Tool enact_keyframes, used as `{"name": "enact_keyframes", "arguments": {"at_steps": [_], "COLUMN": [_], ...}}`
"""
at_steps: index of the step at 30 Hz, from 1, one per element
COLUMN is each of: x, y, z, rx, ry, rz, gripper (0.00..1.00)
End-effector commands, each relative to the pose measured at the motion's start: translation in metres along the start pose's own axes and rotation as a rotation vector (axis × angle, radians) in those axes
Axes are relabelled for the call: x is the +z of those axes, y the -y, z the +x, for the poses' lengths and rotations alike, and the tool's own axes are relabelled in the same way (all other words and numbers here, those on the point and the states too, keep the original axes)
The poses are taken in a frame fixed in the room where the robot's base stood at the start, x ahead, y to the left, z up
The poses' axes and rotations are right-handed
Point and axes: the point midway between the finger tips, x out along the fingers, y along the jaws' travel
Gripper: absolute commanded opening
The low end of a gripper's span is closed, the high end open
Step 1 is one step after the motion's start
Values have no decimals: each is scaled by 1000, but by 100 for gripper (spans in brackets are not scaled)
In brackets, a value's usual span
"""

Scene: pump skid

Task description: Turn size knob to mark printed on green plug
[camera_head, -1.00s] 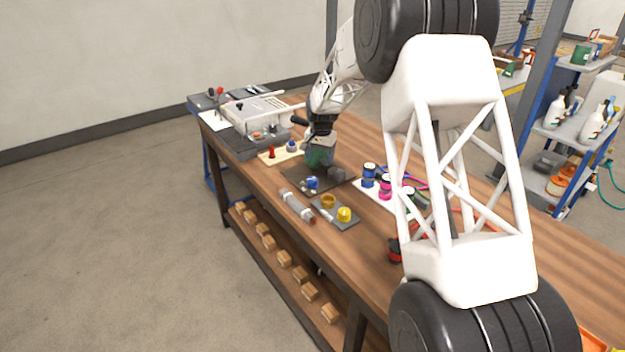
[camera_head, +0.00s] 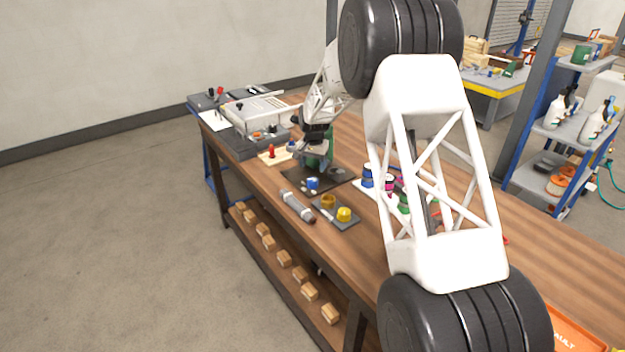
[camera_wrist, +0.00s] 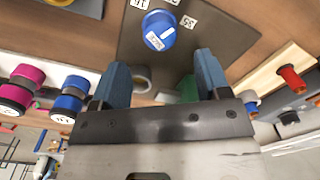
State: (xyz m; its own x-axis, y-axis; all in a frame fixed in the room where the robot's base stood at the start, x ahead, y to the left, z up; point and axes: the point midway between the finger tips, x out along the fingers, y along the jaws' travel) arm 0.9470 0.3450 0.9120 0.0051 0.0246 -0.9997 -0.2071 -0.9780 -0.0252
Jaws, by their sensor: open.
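The blue size knob (camera_head: 312,183) sits on a dark plate (camera_head: 336,180) on the bench. In the wrist view the knob (camera_wrist: 158,32) has a pale label on its face, with printed number cards (camera_wrist: 188,22) beside it on the plate; one seems to read 35. My gripper (camera_wrist: 161,62) is open and empty, with the knob just beyond its fingertips and apart from them. In the head view my gripper (camera_head: 313,158) hangs behind the knob. The green plug (camera_head: 404,203) stands in the plug row, partly hidden by my arm; its mark is not legible.
Blue (camera_head: 368,176) and pink (camera_head: 388,183) plugs stand near the green one. A green block (camera_head: 321,158) is close behind my gripper. A red peg (camera_head: 271,151) stands on a pale board.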

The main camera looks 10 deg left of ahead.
Motion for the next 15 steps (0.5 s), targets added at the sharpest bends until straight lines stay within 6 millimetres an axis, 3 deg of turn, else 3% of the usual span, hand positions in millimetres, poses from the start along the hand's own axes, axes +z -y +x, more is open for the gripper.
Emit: {"name": "enact_keyframes", "arguments": {"at_steps": [15], "x": [0], "y": [0], "z": [57], "rx": [0], "ry": [1], "rz": [0], "gripper": [69]}}
